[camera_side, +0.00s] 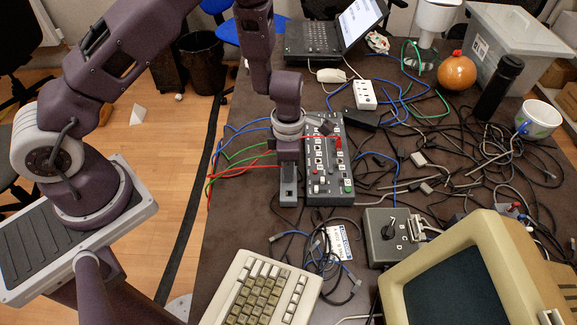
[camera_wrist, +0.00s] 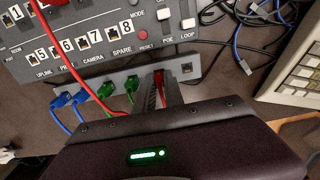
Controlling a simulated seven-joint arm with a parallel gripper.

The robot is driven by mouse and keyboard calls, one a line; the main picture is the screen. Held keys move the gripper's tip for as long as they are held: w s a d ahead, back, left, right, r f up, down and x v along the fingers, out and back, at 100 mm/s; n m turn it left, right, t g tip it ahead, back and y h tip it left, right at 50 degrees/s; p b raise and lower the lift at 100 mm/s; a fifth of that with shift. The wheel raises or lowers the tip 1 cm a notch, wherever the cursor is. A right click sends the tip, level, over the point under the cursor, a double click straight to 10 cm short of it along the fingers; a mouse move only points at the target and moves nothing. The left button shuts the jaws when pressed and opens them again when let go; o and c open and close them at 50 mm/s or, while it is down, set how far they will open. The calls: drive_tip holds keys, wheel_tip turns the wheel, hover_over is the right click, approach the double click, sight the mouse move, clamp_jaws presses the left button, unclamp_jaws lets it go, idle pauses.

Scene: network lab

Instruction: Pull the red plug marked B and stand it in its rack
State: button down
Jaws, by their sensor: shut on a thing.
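My gripper (camera_wrist: 160,92) is shut on a red plug (camera_wrist: 158,77), of which a small part shows between the fingers in the wrist view. It is at the grey rack strip (camera_wrist: 203,66), in line with the standing plugs; I cannot tell if the plug is seated or just above. No letter on it is readable. Blue plugs (camera_wrist: 70,98) and green plugs (camera_wrist: 118,87) stand in the rack to its left; a dark hole (camera_wrist: 187,68) is to its right. In the side view my gripper (camera_side: 288,158) is over the rack (camera_side: 288,198), left of the switch box (camera_side: 330,187).
Another red plug (camera_side: 338,142) shows on the box, and a red cable (camera_wrist: 52,60) crosses the wrist view. Blue, green and red cables hang left over the table edge. Tangled cables (camera_side: 460,150) cover the right. A keyboard (camera_side: 262,295) and selector box (camera_side: 390,235) are nearer.

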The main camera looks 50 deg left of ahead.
drive_tip(key=shift+f, duration=0.1)
drive_tip(key=c, duration=1.3)
unclamp_jaws()
drive_tip(key=shift+c, duration=0.2)
wheel_tip(320, 180, up, 7)
drive_tip(key=shift+r, duration=0.1)
drive_tip(key=s+d+r+m+t+h, duration=0.1)
drive_tip(key=s+r+m, duration=0.3)
drive_tip(key=r, duration=0.5)
drive_tip(key=s+d+r+m+t+h, duration=0.1)
drive_tip(key=r+m, duration=0.5)
drive_tip(key=r, duration=0.2)
drive_tip(key=s+a+r+m+t+y, duration=0.1)
drive_tip(key=s+a+r+m, duration=0.2)
drive_tip(key=s+r+m, duration=0.2)
drive_tip(key=s+a+r+m+t+y, duration=0.1)
drive_tip(key=s+a+r+m+t, duration=0.1)
drive_tip(key=s+m, duration=0.9)
wheel_tip(320, 180, up, 3)
drive_tip(key=shift+s+a+f+m+t, duration=0.15)
drive_tip(key=shift+s+a+m+t, duration=0.2)
drive_tip(key=shift+a+m, duration=0.2)
